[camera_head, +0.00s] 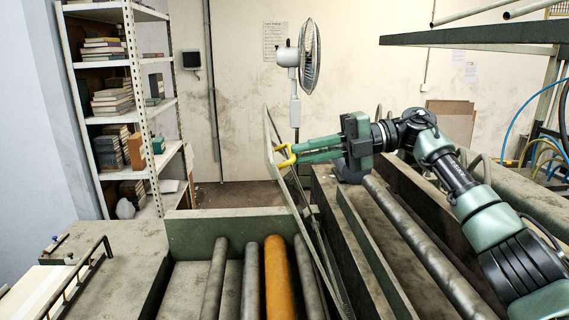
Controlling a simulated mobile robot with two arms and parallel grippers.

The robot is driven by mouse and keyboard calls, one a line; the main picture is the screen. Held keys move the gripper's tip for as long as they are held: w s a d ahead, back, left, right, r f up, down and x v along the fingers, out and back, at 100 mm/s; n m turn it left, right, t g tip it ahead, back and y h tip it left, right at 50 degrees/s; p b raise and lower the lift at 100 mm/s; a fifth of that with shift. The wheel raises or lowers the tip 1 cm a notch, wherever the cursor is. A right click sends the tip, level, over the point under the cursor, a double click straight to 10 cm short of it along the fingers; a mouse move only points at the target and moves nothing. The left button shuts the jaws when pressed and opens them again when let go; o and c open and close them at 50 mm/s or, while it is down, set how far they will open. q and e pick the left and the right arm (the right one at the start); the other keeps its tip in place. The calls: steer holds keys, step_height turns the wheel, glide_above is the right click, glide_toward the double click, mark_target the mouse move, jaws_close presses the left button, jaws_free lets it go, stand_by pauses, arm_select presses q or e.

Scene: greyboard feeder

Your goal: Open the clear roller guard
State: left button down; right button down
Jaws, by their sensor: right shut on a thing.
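The clear roller guard (308,222) is a see-through panel in a thin greenish frame. It stands raised and steeply tilted along the right side of the rollers, seen nearly edge-on. Its yellow handle (281,162) is at the upper left edge of the panel. My right gripper (289,155) comes in from the right and is shut on the yellow handle. The rollers below, several grey ones and one orange roller (279,280), lie uncovered to the left of the guard. My left gripper is out of view.
A grey feeder wall (225,228) stands behind the rollers. Long machine rails and a long bar (425,245) run under my right arm. A shelf with books (112,100) and a fan (308,55) are farther back. Air above the rollers is clear.

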steer(key=d+r+y+p, duration=0.1)
steer(key=d+y, duration=0.2)
steer(key=d, duration=1.3)
steer(key=shift+r+y+p, duration=0.15)
steer(key=shift+y+p, duration=0.2)
steer(key=shift+y, duration=0.05)
steer(key=shift+s, duration=0.1)
steer(key=c, duration=1.5)
jaws_free()
